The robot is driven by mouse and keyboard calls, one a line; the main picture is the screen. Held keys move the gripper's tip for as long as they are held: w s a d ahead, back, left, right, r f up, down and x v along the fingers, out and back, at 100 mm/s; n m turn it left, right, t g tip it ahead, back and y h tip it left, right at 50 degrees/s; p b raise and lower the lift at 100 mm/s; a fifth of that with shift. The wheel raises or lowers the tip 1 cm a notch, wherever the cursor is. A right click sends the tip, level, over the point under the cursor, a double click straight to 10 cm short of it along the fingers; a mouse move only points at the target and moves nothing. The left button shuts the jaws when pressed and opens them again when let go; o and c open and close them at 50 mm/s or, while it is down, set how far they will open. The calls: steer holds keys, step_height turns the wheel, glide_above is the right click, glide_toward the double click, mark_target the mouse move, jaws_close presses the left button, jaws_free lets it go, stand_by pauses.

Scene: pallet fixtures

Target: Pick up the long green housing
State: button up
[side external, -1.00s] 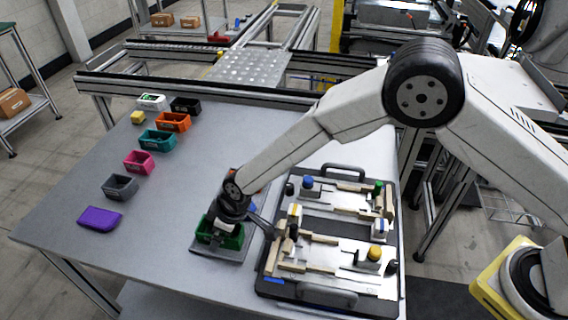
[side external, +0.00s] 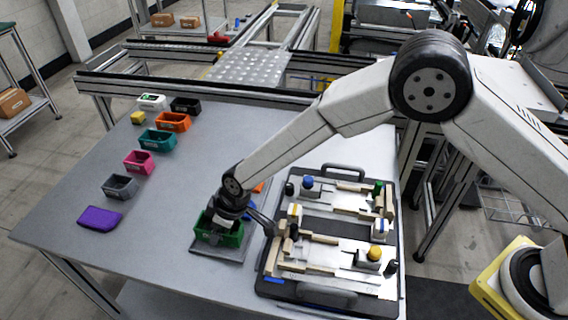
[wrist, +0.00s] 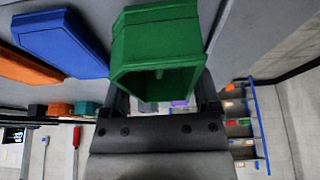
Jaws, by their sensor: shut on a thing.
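The green housing (side external: 233,240) is an open-topped box at the near middle of the table, over a grey plate (side external: 205,250). My gripper (side external: 220,226) points down at it and is shut on it. In the wrist view the green housing (wrist: 158,38) fills the top middle, between the two fingers of my gripper (wrist: 162,92). Its lower part is partly hidden in the side view. I cannot tell whether it touches the plate or hangs just above it.
A blue housing (wrist: 62,40) and an orange one (wrist: 25,72) lie close beside. A pallet fixture (side external: 325,291) with blocks stands just right of my gripper. Several coloured bins and a purple piece (side external: 100,218) line the left. The table between is clear.

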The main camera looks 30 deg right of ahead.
steer(key=v, duration=0.3)
steer(key=s+v, duration=0.1)
steer(key=v, duration=0.5)
steer(key=shift+s+f, duration=0.3)
steer(key=shift+s, duration=0.05)
steer(key=s+d+r, duration=0.4)
steer(key=s, duration=0.4)
steer(key=shift+d, duration=0.3)
steer(key=shift+w+d, duration=0.1)
steer(key=w+d, duration=0.2)
steer(key=d, duration=2)
steer(key=shift+w+d, duration=0.3)
steer(key=shift+d, duration=0.05)
steer(key=shift+f, duration=0.1)
steer(key=shift+f, duration=3.65)
steer(key=shift+f, duration=0.9)
